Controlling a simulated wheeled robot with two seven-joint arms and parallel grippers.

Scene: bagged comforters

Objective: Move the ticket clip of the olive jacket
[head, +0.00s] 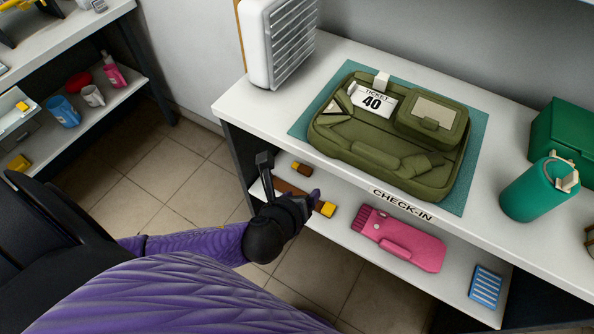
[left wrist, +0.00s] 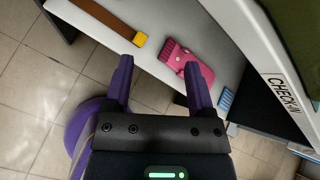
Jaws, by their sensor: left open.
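The olive jacket (head: 340,140) lies flat, like a folded case, on a teal mat (head: 466,190) on the white check-in counter. A white ticket reading 40 (head: 371,101) lies on its upper part, with a pale clip (head: 381,82) at the ticket's top edge. My left gripper (head: 290,178) is open and empty, in front of the counter's front edge and left of the jacket. In the left wrist view its two purple fingers (left wrist: 159,66) are spread with nothing between them; the ticket is not visible there. My right gripper is not in view.
A white vented box (head: 278,45) stands left of the mat. A green tumbler (head: 538,190) and green box (head: 565,135) stand right. The lower shelf holds a pink item (head: 400,240), a brown strap with a yellow end (head: 327,208) and a blue item (head: 486,287). Another shelf unit is at left.

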